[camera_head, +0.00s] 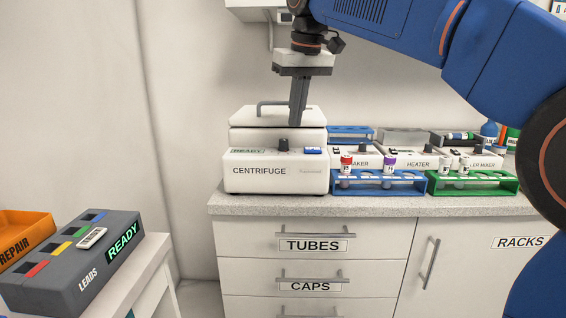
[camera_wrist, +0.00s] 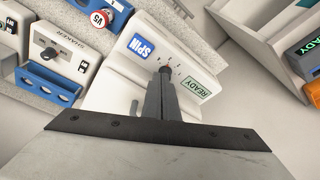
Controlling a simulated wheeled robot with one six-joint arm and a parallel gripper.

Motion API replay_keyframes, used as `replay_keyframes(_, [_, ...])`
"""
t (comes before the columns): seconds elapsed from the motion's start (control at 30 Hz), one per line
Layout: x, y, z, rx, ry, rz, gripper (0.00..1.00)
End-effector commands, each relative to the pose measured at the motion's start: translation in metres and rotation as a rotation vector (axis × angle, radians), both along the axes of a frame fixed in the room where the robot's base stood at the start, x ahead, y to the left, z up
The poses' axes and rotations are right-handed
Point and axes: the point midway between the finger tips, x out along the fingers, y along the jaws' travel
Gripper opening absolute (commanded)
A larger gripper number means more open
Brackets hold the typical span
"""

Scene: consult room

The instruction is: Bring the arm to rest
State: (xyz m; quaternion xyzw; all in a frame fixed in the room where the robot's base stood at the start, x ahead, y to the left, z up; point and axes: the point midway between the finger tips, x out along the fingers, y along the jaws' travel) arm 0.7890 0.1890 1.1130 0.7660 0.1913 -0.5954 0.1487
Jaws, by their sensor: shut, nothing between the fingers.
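My gripper (camera_head: 298,122) hangs pointing down in front of the centrifuge's lid in the head view, at the end of my blue arm. Its fingers are shut with nothing between them. In the wrist view the shut fingers (camera_wrist: 163,76) point toward the centrifuge's front panel, near its dark knob. The white centrifuge (camera_head: 262,172) stands at the left end of the counter, with its lid down and a READY display. Whether the fingers touch it, I cannot tell.
A blue rack (camera_head: 380,187) with a red-capped and a purple-capped tube stands right of the centrifuge. A green rack (camera_head: 473,186) holds white-capped tubes. The shaker, heater and roller mixer stand behind. A grey LEADS box (camera_head: 75,270) and an orange REPAIR bin (camera_head: 22,233) sit at lower left.

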Motion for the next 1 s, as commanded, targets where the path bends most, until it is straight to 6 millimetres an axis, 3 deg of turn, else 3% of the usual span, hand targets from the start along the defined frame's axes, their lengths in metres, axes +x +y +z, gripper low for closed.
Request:
replay_keyframes(0.2, [0.000,0.000,0.011,0.000,-0.001,0.000,0.00])
replay_keyframes(0.57, [-0.004,-0.007,0.008,0.001,-0.003,-0.008,0.00])
replay_keyframes(0.77, [-0.027,-0.050,-0.012,0.010,-0.020,-0.065,0.00])
replay_keyframes(1.0, [-0.073,-0.112,-0.060,0.019,-0.047,-0.154,0.00])
